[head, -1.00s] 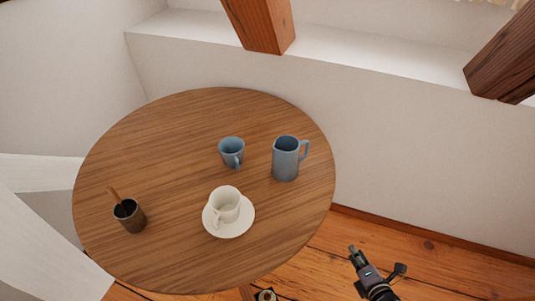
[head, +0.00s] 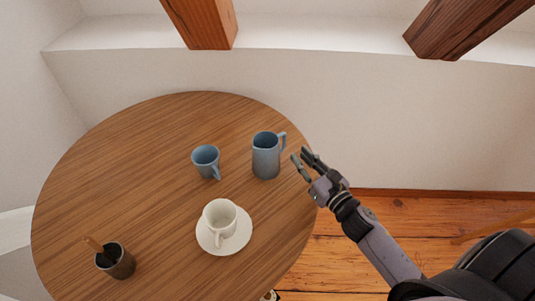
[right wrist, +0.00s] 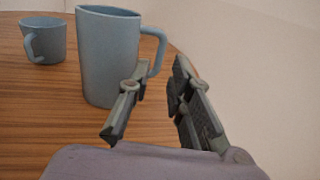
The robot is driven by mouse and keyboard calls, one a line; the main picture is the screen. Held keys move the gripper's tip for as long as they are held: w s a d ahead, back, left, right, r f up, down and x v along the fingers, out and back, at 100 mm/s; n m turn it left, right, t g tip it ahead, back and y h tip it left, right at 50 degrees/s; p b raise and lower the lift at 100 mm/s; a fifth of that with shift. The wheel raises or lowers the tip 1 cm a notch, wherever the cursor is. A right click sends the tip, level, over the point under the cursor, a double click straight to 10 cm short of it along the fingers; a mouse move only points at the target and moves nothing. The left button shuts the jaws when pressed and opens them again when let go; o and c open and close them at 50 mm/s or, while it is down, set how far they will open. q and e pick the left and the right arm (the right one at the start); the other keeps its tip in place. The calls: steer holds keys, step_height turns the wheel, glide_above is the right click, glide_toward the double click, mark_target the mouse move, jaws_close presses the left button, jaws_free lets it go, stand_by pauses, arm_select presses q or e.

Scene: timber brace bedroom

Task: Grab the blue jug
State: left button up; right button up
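The blue jug (head: 266,158) stands upright on the round wooden table, near its right edge, with its handle toward the right. In the right wrist view the jug (right wrist: 106,58) is just beyond my fingers, its handle (right wrist: 155,52) above and between the fingertips in the picture. My right gripper (head: 300,157) is to the right of the jug, open and empty, its fingers pointing toward the handle side. In the right wrist view the gripper (right wrist: 154,80) has a gap between its fingers. I cannot tell if a finger touches the jug. My left gripper is not in view.
On the table (head: 120,170) a smaller blue cup (head: 205,158) stands left of the jug. A white cup (head: 220,214) on a saucer (head: 240,239) is in front. A dark pot (head: 121,264) holds a brown-handled tool. A white wall and ledge lie behind; timber posts rise there.

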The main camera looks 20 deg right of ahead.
mark_target(285, 142)
steer(key=w, duration=0.4)
steer(key=shift+w+a, duration=0.15)
steer(key=shift+a, duration=0.15)
steer(key=shift+w+a+f+p, duration=0.1)
steer(key=shift+w+f+p, duration=0.1)
steer(key=shift+w, duration=0.65)
steer(key=shift+w+a+f+p, duration=0.15)
steer(key=shift+w+f, duration=0.1)
steer(key=shift+w, duration=0.6)
steer(key=shift+w+a+f+p, duration=0.1)
steer(key=shift+w+f+p, duration=0.1)
steer(key=shift+w, duration=0.65)
steer(key=shift+d, duration=0.1)
steer(key=shift+c, duration=0.4)
jaws_close()
steer(key=shift+r, duration=0.15)
